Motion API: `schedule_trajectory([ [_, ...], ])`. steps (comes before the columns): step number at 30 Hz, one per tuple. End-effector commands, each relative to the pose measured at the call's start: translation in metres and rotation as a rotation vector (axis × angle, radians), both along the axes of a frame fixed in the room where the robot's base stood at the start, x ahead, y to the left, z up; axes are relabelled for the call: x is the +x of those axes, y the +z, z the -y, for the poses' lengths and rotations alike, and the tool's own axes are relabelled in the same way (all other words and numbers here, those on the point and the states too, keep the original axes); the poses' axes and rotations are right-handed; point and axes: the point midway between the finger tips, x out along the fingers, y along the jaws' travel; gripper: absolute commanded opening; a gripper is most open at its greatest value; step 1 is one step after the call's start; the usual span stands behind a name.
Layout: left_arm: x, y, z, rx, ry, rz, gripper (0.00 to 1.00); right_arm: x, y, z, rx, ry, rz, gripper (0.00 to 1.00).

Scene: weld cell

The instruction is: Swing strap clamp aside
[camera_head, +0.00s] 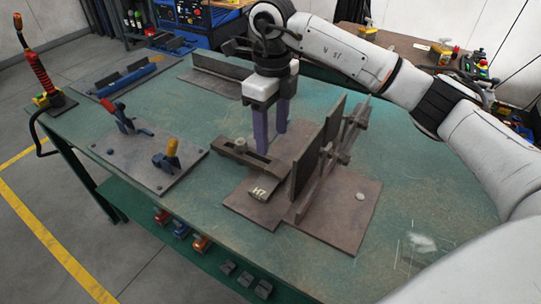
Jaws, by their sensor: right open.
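The strap clamp (262,166) is a dark slotted bar with a pale round knob on it. It lies at the left edge of a brown fixture plate (340,220), beside a block marked "H7" (258,191). My right gripper (271,143) points down with its two purple-grey fingers apart. The fingertips are right at the far side of the strap clamp, near the knob; I cannot tell whether they touch it. Nothing shows between the fingers. My left gripper is out of view.
Upright dark plates (318,155) with small clamps stand just right of the gripper. A base plate with a red-handled toggle clamp (123,116) and a yellow-tipped clamp (168,157) lies to the left.

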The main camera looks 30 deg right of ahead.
Motion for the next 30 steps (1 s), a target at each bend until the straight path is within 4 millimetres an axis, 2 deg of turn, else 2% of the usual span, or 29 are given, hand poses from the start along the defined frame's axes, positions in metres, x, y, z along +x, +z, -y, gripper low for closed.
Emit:
schedule_trajectory([
  [6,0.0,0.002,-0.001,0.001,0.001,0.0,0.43,-0.001,-0.043,-0.001,0.002,0.002,-0.004,0.55],
  [12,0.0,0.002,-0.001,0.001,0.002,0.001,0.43,-0.001,-0.072,-0.001,0.004,0.003,-0.001,0.55],
  [18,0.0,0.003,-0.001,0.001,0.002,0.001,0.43,0.0,-0.082,-0.001,0.004,0.003,0.0,0.55],
  [25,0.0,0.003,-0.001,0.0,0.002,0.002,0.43,0.0,-0.083,-0.001,0.004,0.004,0.001,0.55],
  [30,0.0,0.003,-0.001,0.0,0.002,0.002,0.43,0.0,-0.082,-0.001,0.005,0.004,0.001,0.26],
])
